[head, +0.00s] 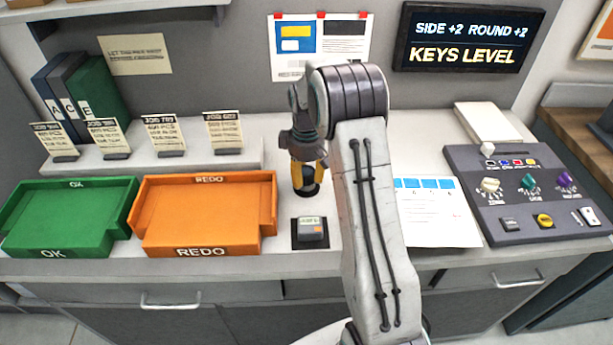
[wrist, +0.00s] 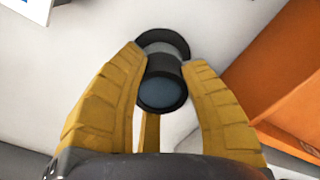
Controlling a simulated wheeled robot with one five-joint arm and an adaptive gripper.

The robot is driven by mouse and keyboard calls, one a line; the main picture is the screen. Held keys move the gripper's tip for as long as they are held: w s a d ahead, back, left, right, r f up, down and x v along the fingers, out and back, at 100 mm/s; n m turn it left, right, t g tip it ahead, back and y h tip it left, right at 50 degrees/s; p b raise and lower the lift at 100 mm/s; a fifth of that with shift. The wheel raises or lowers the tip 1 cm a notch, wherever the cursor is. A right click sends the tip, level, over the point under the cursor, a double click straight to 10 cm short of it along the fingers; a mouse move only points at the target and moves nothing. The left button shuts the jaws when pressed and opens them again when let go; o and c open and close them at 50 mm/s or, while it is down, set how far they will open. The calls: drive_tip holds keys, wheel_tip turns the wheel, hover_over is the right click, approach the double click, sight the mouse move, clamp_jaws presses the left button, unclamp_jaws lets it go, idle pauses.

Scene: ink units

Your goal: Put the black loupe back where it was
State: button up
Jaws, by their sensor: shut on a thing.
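The black loupe (wrist: 162,72) is between the two yellow fingers of my gripper (wrist: 165,75) in the wrist view, its bluish lens facing the camera and a wider dark rim at its far end. In the head view my gripper (head: 309,175) points down at the counter, to the right of the orange REDO tray (head: 205,180). The dark bottom of the loupe (head: 306,190) shows below the fingers there, upright. I cannot tell whether it touches the counter. My arm hides part of the counter behind and right of it.
A small grey block (head: 311,229) on a black pad stands just in front of the gripper. The green OK tray (head: 70,246) is far left, with job cards (head: 164,134) behind. A paper sheet (head: 437,225) and control panel (head: 510,190) are right.

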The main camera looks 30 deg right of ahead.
drive_tip(key=shift+f, duration=0.45)
drive_tip(key=shift+f, duration=0.1)
drive_tip(key=o, duration=1.1)
